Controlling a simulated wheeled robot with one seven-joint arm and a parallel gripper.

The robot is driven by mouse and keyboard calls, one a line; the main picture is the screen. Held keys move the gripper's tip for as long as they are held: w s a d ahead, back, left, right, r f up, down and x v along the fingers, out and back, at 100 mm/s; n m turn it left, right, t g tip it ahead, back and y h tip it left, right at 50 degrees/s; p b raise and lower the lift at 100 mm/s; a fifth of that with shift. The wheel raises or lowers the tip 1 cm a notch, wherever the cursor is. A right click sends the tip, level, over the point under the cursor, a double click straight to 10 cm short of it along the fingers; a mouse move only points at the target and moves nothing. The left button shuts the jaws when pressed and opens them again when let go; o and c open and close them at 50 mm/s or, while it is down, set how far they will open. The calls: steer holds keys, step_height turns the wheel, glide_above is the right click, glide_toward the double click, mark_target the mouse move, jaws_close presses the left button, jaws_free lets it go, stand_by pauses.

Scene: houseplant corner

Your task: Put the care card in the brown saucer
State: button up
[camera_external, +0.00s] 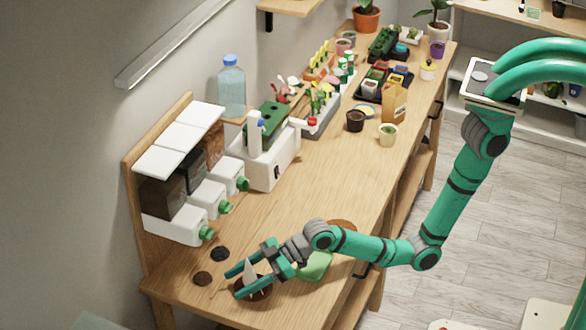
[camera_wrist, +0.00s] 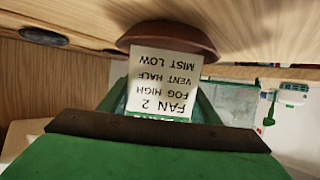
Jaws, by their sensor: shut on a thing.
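The care card (camera_wrist: 163,85) is a white card with printed lines such as "FAN 2" and "FOG HIGH", upside down in the wrist view. My gripper (camera_external: 237,283) is shut on it, near the front end of the bench. In the external view the card (camera_external: 250,270) stands up as a small pale shape between the green fingers. The brown saucer (camera_external: 256,293) lies under the fingers and is partly hidden by them. In the wrist view the saucer (camera_wrist: 170,34) is behind the card's far end. I cannot tell whether card and saucer touch.
Two dark discs (camera_external: 220,254) lie left of my gripper. White dispensers with green nozzles (camera_external: 187,214) stand behind them. A green item (camera_external: 316,265) and a brown round piece (camera_external: 343,225) lie near my forearm. The mid-bench (camera_external: 330,180) is clear.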

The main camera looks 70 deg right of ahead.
steer(key=shift+f, duration=0.55)
steer(key=o, duration=1)
steer(key=shift+r, duration=0.15)
steer(key=v, duration=1.2)
steer(key=shift+r, duration=0.35)
